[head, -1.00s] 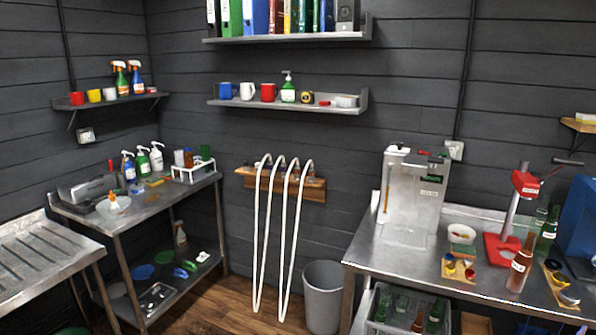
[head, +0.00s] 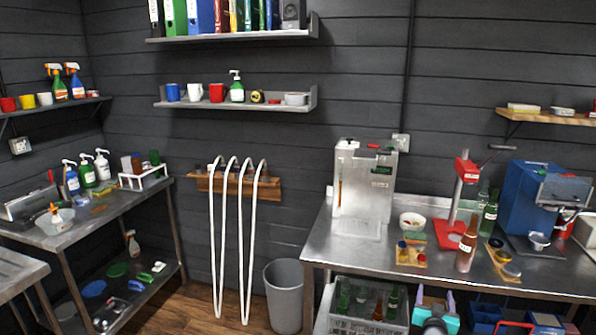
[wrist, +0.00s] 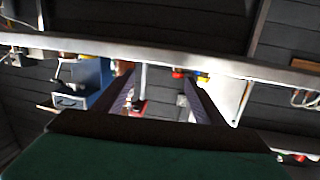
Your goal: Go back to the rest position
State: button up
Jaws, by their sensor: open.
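My gripper (wrist: 158,75) shows in the wrist view with its two dark purplish fingers apart and nothing between them. The wrist picture looks turned over, with the steel bench edge (wrist: 240,68) running across behind the fingers. The red bench capper (wrist: 138,106) shows between and beyond the fingers. In the head view a purple and blue fingered part at the lower right looks like my gripper (head: 435,303), in front of the bench and below its top. It appears apart from the things on the bench.
A crate of bottles (head: 335,322) sits underneath. A grey bin (head: 284,297) stands left of the bench. Wooden floor shows further left.

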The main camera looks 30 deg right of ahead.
jog(key=w+a+f+n+t+y+b, duration=0.1)
jog(key=w+a+f+n+y, duration=0.15)
jog(key=w+a+f, duration=0.6)
jog(key=w+a+f+n+t+y, duration=0.1)
jog(key=w+a+f+y, duration=0.3)
jog(key=w+a, duration=0.7)
jog(key=w+a+f+n+g+y+b, duration=0.1)
jog(key=a+f+g+y, duration=0.1)
jog(key=a+f, duration=0.75)
jog(key=w+a+f+n+g+y, duration=0.15)
jog(key=a+f, duration=0.45)
jog(key=a, duration=0.7)
jog(key=s+a+f+n+g+y, duration=0.1)
jog(key=s+a+f+n+g, duration=0.15)
jog(key=s+a+f, duration=0.55)
jog(key=s+a+f+n+g+y, duration=0.1)
jog(key=s+a+f+g+y, duration=0.15)
jog(key=s+a+f, duration=0.55)
jog(key=s+a+r+n+g, duration=0.1)
jog(key=s+a+r+g, duration=0.1)
jog(key=s, duration=0.6)
jog(key=s+a+r+n+g, duration=0.1)
jog(key=s+a+g, duration=0.4)
jog(key=s+g, duration=0.2)
jog(key=shift+s+r+b, duration=0.35)
jog(key=shift+s+b, duration=0.1)
jog(key=shift+s, duration=0.15)
